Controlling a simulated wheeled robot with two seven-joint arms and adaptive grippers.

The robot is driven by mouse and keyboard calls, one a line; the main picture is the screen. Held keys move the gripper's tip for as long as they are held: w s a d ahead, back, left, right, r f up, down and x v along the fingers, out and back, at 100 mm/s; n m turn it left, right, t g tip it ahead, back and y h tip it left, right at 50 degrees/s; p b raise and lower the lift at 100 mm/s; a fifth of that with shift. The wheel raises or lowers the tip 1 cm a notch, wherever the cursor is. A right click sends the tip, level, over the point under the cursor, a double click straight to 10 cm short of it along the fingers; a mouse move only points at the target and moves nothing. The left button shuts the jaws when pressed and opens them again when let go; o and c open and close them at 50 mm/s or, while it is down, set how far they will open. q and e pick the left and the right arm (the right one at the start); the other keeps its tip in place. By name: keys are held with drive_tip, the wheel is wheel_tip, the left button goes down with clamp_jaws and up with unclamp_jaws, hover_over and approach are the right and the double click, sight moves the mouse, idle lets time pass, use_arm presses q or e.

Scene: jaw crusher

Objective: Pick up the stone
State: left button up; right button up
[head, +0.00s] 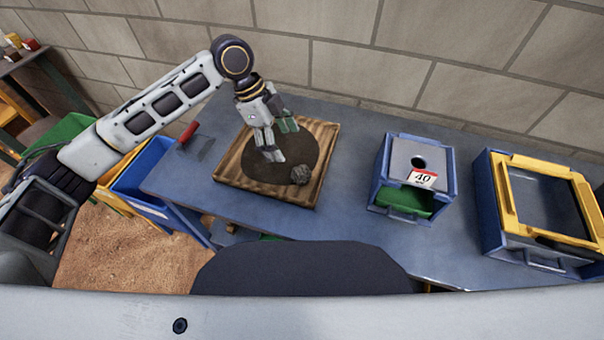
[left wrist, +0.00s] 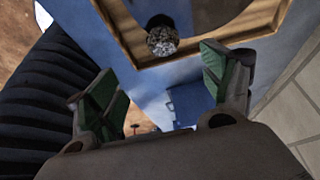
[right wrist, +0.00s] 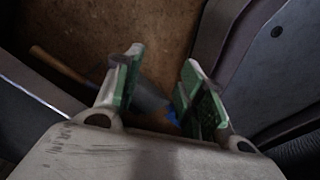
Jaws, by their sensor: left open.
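A grey, rough stone (head: 300,175) lies near the front right edge of the dark round patch on a wooden board (head: 235,173). It also shows in the left wrist view (left wrist: 162,40), at the top between and beyond the fingers. My left gripper (head: 281,141) is over the board, behind and left of the stone, open and empty. It shows in the left wrist view (left wrist: 155,85) with its green-padded fingers well apart. My right gripper (right wrist: 158,88) shows only in the right wrist view, fingers apart with nothing between them, low over a brown floor.
A blue box marked 40 (head: 415,160) with a green drawer stands right of the board. A yellow-framed blue box (head: 545,200) is at the far right. A red-handled tool (head: 188,133) lies left of the board. Blue bins (head: 145,180) stand left of the table. A block wall is behind.

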sight(297, 168)
use_arm(q)
drive_tip(key=x, duration=0.7)
drive_tip(key=shift+d+f, duration=0.15)
drive_tip(key=shift+f, duration=0.4)
use_arm(e)
drive_tip(key=shift+w+a, duration=0.4)
drive_tip(key=shift+w, duration=0.15)
use_arm(q)
drive_tip(key=shift+f, duration=0.1)
use_arm(e)
drive_tip(key=shift+s, duration=0.1)
use_arm(q)
drive_tip(key=shift+d+f+b, duration=0.2)
drive_tip(key=shift+f+b, duration=0.1)
drive_tip(key=shift+f, duration=0.2)
drive_tip(key=f, duration=0.2)
drive_tip(key=shift+w+d+f, duration=0.15)
drive_tip(key=shift+d+f, duration=0.2)
drive_tip(key=shift+d, duration=0.05)
drive_tip(key=shift+d+f, duration=0.25)
drive_tip(key=shift+f, duration=0.35)
use_arm(e)
drive_tip(key=shift+w+a, duration=0.1)
drive_tip(key=shift+w, duration=0.55)
drive_tip(key=shift+s, duration=0.3)
